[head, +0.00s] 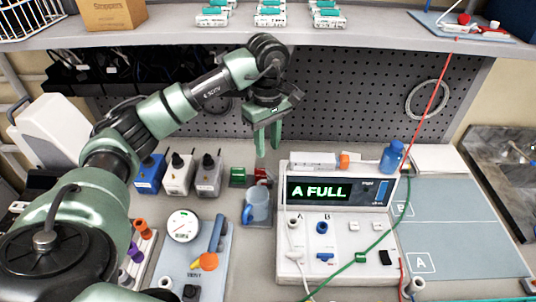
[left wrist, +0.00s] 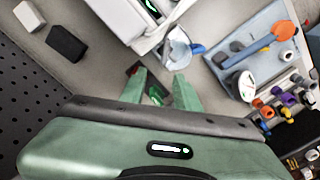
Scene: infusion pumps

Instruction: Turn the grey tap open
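The pump box (head: 345,195) has a screen reading "A FULL". On its front face, a pale grey-white tap (head: 295,253) sits below the letter A, and a blue tap (head: 325,257) sits below B. The pale one is small, and I cannot tell its exact setting. My left gripper (head: 267,143) is open and empty, pointing down behind the blue cup, up and left of the pump and well apart from the taps. In the left wrist view its two green fingers (left wrist: 162,85) stand apart. My right gripper is not in view.
A blue cup (head: 257,206) stands left of the pump. Red and green blocks (head: 238,176) lie behind it. Blue, white and grey boxes (head: 208,178) stand further left. Red and green tubes cross the pump's right side.

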